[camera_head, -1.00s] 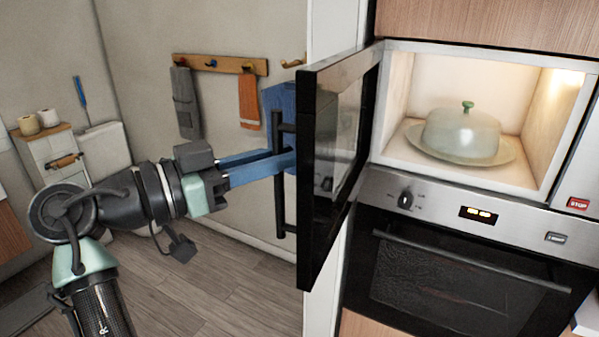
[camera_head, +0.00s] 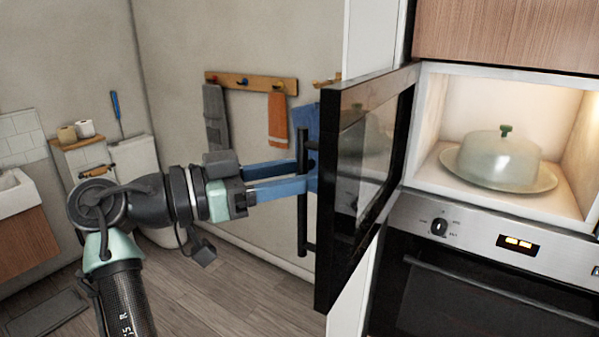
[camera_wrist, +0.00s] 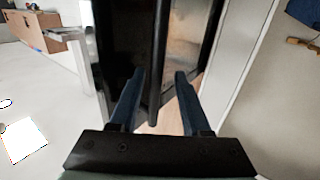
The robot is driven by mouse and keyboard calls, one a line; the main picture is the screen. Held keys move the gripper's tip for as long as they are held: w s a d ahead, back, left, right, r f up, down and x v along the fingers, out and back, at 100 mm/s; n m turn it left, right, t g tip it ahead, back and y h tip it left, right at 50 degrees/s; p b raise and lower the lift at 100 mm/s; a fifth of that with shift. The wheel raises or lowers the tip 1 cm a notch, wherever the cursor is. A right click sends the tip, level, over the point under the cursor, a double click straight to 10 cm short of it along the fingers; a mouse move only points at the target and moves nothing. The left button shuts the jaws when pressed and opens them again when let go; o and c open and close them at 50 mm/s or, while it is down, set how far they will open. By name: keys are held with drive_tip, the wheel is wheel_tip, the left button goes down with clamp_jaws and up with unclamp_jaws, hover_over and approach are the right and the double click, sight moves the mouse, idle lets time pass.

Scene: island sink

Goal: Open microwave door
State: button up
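The microwave door (camera_head: 365,180) stands wide open, swung out to the left, with a dark glass pane and black frame. Its upright black bar handle (camera_head: 302,215) is on the door's outer face. My gripper (camera_head: 306,172) reaches in from the left at the handle, its two blue fingers spread apart. In the wrist view, the handle (camera_wrist: 158,60) runs between the fingers, with gaps on both sides, so the gripper (camera_wrist: 160,73) is open around it. The lit microwave cavity (camera_head: 560,105) holds a pale green domed dish (camera_head: 500,160) on a plate.
An oven (camera_head: 470,290) with a steel control panel (camera_head: 480,235) sits below the microwave. Behind my arm, a hook rack (camera_head: 250,83) holds a grey towel (camera_head: 214,115) and an orange towel (camera_head: 278,120).

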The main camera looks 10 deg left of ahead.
drive_tip(key=shift+s+a, duration=0.15)
drive_tip(key=shift+a, duration=0.05)
drive_tip(key=b+v, duration=0.4)
drive_tip(key=v, duration=0.8)
drive_tip(key=shift+s+a, duration=0.2)
drive_tip(key=shift+a, duration=0.1)
